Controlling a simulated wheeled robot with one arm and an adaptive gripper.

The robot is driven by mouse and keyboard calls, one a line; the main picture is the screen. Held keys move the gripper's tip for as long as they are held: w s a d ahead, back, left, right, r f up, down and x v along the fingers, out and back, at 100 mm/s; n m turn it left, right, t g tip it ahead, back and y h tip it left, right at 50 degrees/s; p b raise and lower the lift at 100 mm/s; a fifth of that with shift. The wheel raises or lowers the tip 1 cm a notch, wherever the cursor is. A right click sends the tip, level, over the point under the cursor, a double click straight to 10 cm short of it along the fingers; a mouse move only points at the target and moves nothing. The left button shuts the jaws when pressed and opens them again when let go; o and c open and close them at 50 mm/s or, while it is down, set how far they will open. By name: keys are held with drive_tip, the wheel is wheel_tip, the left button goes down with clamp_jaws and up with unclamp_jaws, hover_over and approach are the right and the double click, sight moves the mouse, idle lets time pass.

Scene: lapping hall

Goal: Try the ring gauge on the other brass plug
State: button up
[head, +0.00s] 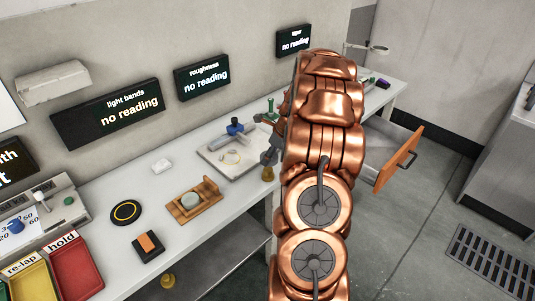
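A brass plug (267,174) shows at the front edge of the grey plate, just below the dark fingers of my gripper (266,140). I cannot tell whether they touch. A second small brass piece (168,281) shows low in the view by the bench's front edge; whether it is on the bench or lower down is unclear. A thin pale yellow ring (231,157) lies on the grey plate (212,152); it may be the ring gauge, but it is too small to be sure. My copper arm hides most of the gripper, so its opening is unclear.
A blue-topped instrument (235,129) stands on the plate. A wooden holder with a round disc (194,201), a black disc with a yellow ring (126,212) and an orange-topped block (148,244) are on the bench. Red (76,268) and yellow trays are front left. A drawer (398,160) stands open at right.

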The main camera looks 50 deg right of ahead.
sight(265, 168)
drive_tip(key=shift+f+b, duration=0.85)
drive_tip(key=shift+f, duration=1)
drive_tip(key=shift+w+a+p, duration=0.1)
drive_tip(key=shift+w+p, duration=0.05)
drive_tip(key=shift+p, duration=0.5)
drive_tip(key=shift+f+p, duration=0.15)
drive_tip(key=shift+p, duration=0.55)
idle(0.8)
drive_tip(key=o, duration=1.4)
